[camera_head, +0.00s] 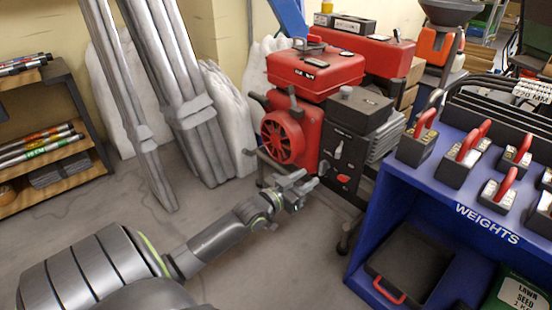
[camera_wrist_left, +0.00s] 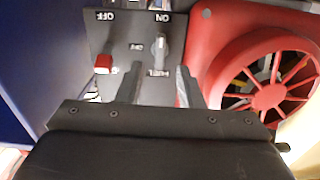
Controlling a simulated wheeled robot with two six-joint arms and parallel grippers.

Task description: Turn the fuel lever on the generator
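The generator (camera_head: 315,75) is red and black and stands on the floor near the middle of the head view. Its dark control panel (camera_head: 340,148) carries the pale fuel lever (camera_head: 338,150), which also shows in the left wrist view (camera_wrist_left: 160,46) above the FUEL lettering. The panel and its lettering appear upside down there. My left gripper (camera_head: 306,181) is in front of the generator, below the lever in the head view. In the left wrist view its fingers (camera_wrist_left: 160,88) are apart and empty, with the lever beyond the gap between them. My right gripper is not in view.
A red switch (camera_wrist_left: 103,63) sits beside the lever on the panel. The red fan guard (camera_head: 283,138) is left of the panel. A blue weights shelf (camera_head: 400,205) stands close on the right. Metal bundles (camera_head: 175,80) lean at left. Floor (camera_head: 130,215) is clear at front left.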

